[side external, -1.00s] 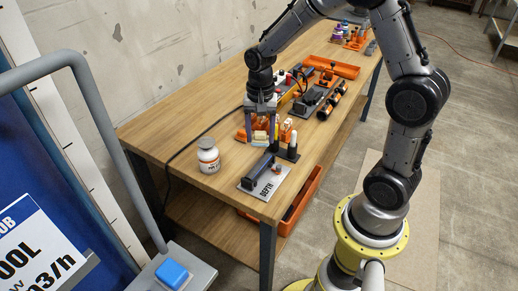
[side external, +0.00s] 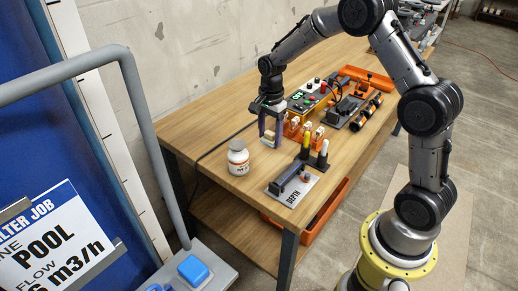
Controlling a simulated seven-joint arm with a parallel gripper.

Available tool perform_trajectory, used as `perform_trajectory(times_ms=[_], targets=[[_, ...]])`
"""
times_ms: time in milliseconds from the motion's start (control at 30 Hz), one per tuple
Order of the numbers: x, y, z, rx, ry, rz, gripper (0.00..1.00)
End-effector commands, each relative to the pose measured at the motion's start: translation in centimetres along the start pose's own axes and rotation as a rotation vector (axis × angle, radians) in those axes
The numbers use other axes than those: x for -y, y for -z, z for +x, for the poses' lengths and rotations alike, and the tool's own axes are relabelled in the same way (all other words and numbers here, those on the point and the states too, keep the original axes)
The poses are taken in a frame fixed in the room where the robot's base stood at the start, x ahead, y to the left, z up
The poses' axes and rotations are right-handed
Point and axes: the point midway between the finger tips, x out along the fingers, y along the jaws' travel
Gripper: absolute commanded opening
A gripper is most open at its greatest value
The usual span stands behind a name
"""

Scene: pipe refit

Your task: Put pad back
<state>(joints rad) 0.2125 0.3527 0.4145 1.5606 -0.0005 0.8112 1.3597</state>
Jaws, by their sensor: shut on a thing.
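The pad (side external: 268,139), a small tan block, is between the fingers of my gripper (side external: 270,132) in the side external view. My gripper points down and is shut on the pad. It is left of the orange rack (side external: 291,131), above or near the tabletop; I cannot tell whether the pad touches the wood. Small pale-topped pieces stand at the rack.
A plate marked DEPTH (side external: 292,188) lies near the front edge. A control box (side external: 310,97) and orange tray (side external: 366,78) are behind. The table's left back is clear.

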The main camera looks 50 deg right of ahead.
Motion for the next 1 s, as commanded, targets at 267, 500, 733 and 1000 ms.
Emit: perform_trajectory(times_ms=[267,500,733,1000], targets=[[3.7,0.8,4.6,0.0,-0.002,-0.001,0.17],[4.8,1.0,5.7,0.0,-0.001,-0.001,0.17],[5.0,1.1,8.5,0.001,-0.005,-0.001,0.17],[5.1,1.1,9.2,0.0,0.0,-0.001,0.17]])
